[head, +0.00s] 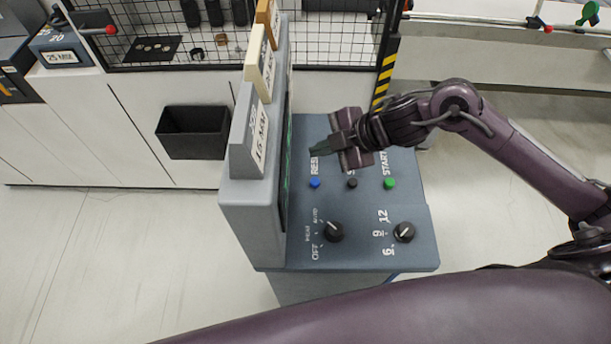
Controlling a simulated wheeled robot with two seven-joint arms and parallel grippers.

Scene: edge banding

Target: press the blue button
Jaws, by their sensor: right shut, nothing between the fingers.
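The blue button (315,183) sits on the sloped grey-blue control panel (360,215), below a label that begins "RES". The right gripper is shut and empty. The blue button is in plain sight. My left gripper is not in view.
A black button (352,184) and a green button (390,183) are right of the blue one. Two black knobs (334,232) (403,232) sit lower. A raised grey housing (250,210) with label blocks borders the panel's left side. A black bin (193,132) hangs behind.

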